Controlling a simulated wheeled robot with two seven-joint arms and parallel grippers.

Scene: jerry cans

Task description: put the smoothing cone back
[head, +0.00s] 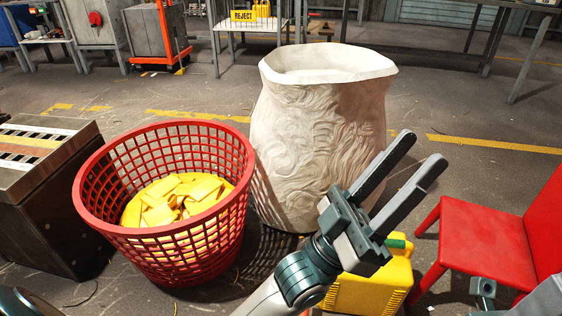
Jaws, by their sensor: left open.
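I cannot make out a smoothing cone in the head view. My left gripper (422,149) is open and empty. Its two fingers point up and to the right, in front of the lower right side of a big white sack-like container (318,135). A yellow jerry can (372,288) with a green cap stands on the floor behind and below the gripper, partly hidden by it. My right gripper does not show clearly; only small grey parts, probably of my right arm, show at the lower right edge.
A red lattice basket (190,248) holding yellow pieces (172,200) stands left of the sack. A dark box-like unit (45,215) with a slatted top is at far left. A red chair (480,238) is at right. A bench with a REJECT sign (243,16) stands behind. Floor between is open.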

